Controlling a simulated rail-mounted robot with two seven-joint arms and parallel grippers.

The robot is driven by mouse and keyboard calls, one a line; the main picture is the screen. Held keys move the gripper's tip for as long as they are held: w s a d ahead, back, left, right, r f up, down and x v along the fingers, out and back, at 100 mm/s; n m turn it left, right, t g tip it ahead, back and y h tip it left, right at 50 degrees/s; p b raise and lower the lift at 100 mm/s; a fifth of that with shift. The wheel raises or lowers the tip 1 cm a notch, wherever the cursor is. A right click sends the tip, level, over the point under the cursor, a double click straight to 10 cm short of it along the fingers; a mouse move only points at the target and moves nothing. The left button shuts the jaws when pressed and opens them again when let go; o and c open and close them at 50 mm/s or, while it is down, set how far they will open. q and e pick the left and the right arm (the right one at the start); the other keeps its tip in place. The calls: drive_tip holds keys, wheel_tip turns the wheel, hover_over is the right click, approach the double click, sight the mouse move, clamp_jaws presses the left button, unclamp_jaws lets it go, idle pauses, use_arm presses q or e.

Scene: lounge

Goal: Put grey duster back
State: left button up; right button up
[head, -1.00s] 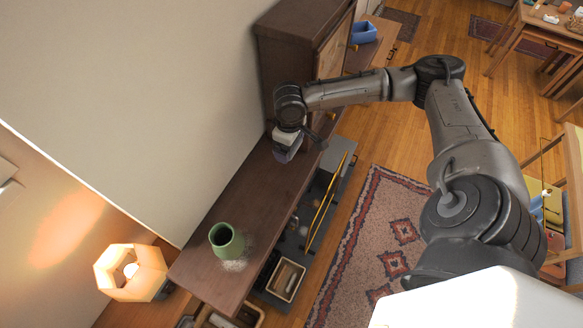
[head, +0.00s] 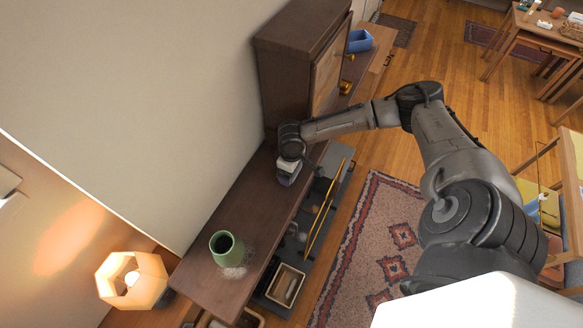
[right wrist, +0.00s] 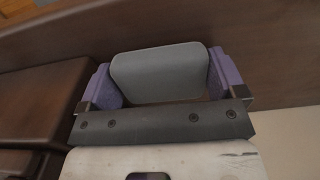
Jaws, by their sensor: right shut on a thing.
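My right gripper (head: 287,180) is low over the dark wooden shelf top (head: 228,203), near the foot of the tall cabinet. In the right wrist view its two purple fingers (right wrist: 162,80) are shut on the grey duster (right wrist: 157,72), a rounded grey block held between them. In the head view the duster is mostly hidden under the gripper, and I cannot tell whether it touches the shelf. My left gripper is not in view.
A green vase (head: 226,248) stands on the near part of the shelf, with a pale dusty patch (head: 236,262) beside it. The tall brown cabinet (head: 290,70) stands just behind the gripper. A lit lamp (head: 131,279) is at lower left. The shelf between vase and gripper is clear.

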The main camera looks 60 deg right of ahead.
drive_tip(key=shift+f, duration=0.1)
drive_tip(key=o, duration=0.6)
drive_tip(key=shift+r, duration=0.4)
drive_tip(key=shift+r+b, duration=1.2)
drive_tip(key=shift+r, duration=4.55)
